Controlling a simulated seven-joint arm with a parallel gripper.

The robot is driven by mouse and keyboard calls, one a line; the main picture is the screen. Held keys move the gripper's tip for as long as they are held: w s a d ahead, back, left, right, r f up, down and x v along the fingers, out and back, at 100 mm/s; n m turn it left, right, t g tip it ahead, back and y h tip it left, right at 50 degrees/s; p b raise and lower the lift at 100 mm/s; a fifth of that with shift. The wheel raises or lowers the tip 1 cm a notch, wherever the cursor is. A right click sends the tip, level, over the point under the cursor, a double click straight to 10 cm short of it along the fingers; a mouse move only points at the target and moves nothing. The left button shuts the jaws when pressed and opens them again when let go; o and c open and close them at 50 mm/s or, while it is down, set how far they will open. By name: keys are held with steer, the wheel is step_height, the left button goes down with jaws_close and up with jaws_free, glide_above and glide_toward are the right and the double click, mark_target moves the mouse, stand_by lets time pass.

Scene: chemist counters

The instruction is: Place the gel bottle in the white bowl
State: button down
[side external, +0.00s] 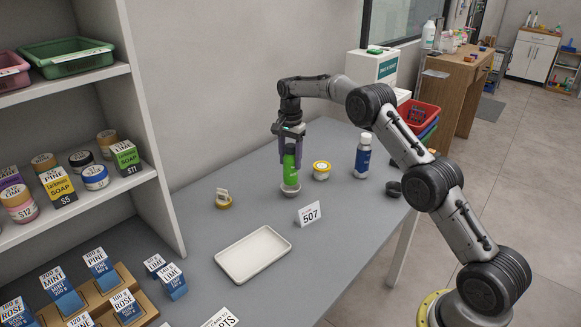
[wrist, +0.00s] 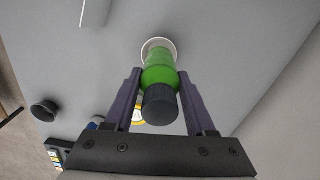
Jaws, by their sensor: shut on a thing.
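The green gel bottle (side external: 290,168) is upright between the fingers of my gripper (side external: 291,146), with its dark cap toward the wrist. The bottle also shows in the wrist view (wrist: 159,72). My gripper (wrist: 160,88) is shut on the bottle, a purple finger on each side. The small white bowl (side external: 290,189) is on the grey counter directly below the bottle. Its rim (wrist: 158,41) shows past the bottle's far end in the wrist view. The bottle's base is at or just above the bowl; I cannot tell whether it touches.
A yellow-lidded jar (side external: 321,171), a blue bottle (side external: 362,156) and a dark round object (side external: 393,189) are to the right. A 507 card (side external: 309,214) stands in front. A white tray (side external: 253,254) lies front left, and a small wooden holder (side external: 222,199) is left.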

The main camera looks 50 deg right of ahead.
mark_target(291, 169)
steer(key=shift+f, duration=1.35)
steer(key=shift+f, duration=0.55)
steer(key=shift+c, duration=1.2)
jaws_free()
